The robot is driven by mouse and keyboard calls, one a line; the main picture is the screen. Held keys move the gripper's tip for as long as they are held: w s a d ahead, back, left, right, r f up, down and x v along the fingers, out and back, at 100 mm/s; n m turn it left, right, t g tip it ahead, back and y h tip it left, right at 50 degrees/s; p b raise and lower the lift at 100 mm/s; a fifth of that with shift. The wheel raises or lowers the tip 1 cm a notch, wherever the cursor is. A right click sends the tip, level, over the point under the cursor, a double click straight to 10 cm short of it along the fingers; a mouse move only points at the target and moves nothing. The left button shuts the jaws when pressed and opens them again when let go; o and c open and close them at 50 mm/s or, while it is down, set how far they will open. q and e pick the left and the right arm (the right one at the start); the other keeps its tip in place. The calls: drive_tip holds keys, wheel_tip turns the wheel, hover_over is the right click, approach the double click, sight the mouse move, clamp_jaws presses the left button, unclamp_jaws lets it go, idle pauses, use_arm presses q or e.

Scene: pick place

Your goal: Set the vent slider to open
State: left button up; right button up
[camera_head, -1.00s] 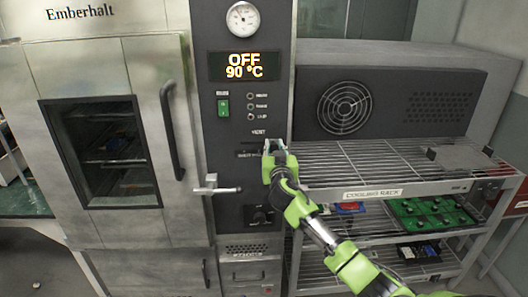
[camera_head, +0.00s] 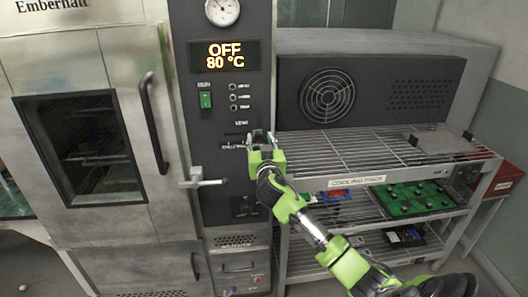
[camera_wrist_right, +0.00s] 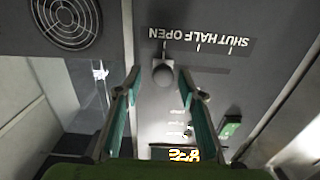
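The vent slider is a round dark knob (camera_wrist_right: 163,75) on the grey oven panel. In the right wrist view, where the lettering is upside down, it sits at the tick by the word OPEN, at the left end of the SHUT, HALF, OPEN scale (camera_wrist_right: 199,40). My right gripper (camera_wrist_right: 162,92) is open, with one green finger on each side of the knob and visible gaps to it. In the head view, my right gripper (camera_head: 261,137) is at the right end of the vent slot and hides the knob. My left gripper is not in view.
The oven panel has a display (camera_head: 225,56) reading OFF 80 °C, a green switch (camera_head: 205,99) and a protruding door handle (camera_head: 205,179). A wire cooling rack (camera_head: 350,148) stands close on the right. A fan grille (camera_head: 327,93) is behind it.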

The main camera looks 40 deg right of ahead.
drive_tip(key=v, duration=1)
drive_tip(key=shift+d, duration=0.2)
drive_tip(key=s+a+f+n+g+y, duration=0.2)
drive_tip(key=f, duration=1.5)
drive_tip(key=s+a+f+n+g+y, duration=0.2)
drive_tip(key=a+f+g+y, duration=0.1)
drive_tip(key=f, duration=1.4)
drive_tip(key=s+a+f+n+g+y+b, duration=0.1)
drive_tip(key=s+a+f+g, duration=0.15)
drive_tip(key=s+f, duration=0.6)
drive_tip(key=s+a+f+n+g+y+b, duration=0.1)
drive_tip(key=s+a+f, duration=0.4)
drive_tip(key=f, duration=0.7)
drive_tip(key=s+a+f+n+g+y, duration=0.1)
drive_tip(key=s+f, duration=0.4)
drive_tip(key=s, duration=0.6)
drive_tip(key=s+a+f+g, duration=0.2)
drive_tip(key=s+a+f, duration=0.3)
drive_tip(key=s, duration=0.7)
drive_tip(key=s+a+f+n+g+y, duration=0.1)
drive_tip(key=s+a+f+g, duration=0.1)
drive_tip(key=s+a+f, duration=0.2)
drive_tip(key=s+f, duration=0.3)
drive_tip(key=s, duration=0.4)
drive_tip(key=shift+s+n+g+y, duration=0.25)
drive_tip(key=shift+n+g+y, duration=0.05)
drive_tip(key=shift+g, duration=0.05)
